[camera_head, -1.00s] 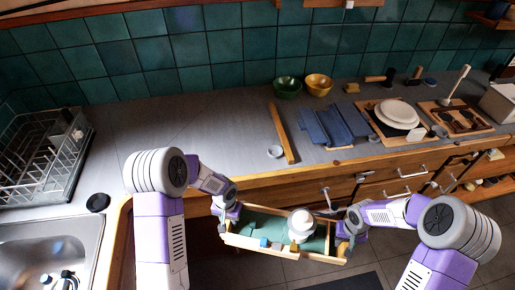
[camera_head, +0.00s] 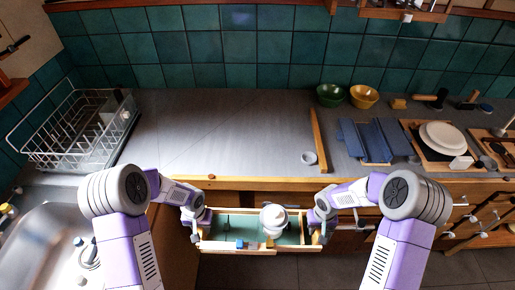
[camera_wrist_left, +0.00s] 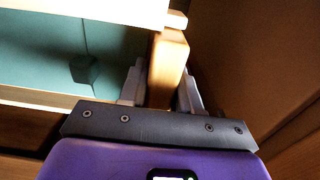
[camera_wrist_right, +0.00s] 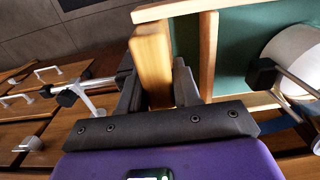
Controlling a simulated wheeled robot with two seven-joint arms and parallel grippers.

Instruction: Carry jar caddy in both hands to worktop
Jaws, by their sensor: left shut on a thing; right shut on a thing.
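The jar caddy (camera_head: 222,245) is a shallow wooden tray with a green floor, held level between my arms in front of the counter's front edge. It holds a white jar (camera_head: 273,218) right of centre and a small blue item (camera_head: 240,244). My left gripper (camera_head: 200,224) is shut on its left end; the left wrist view shows the fingers around a wooden end piece (camera_wrist_left: 168,68). My right gripper (camera_head: 318,226) is shut on its right end; the right wrist view shows the fingers around another wooden end piece (camera_wrist_right: 151,62). The grey worktop (camera_head: 220,130) lies beyond the caddy.
The worktop's left-middle is clear. A wooden strip (camera_head: 318,140) and a small round dish (camera_head: 309,158) bound it on the right, with blue slatted pieces (camera_head: 372,141) beyond. A dish rack (camera_head: 75,130) and sink (camera_head: 45,245) are at left. Green (camera_head: 330,95) and yellow (camera_head: 364,96) bowls stand at the back.

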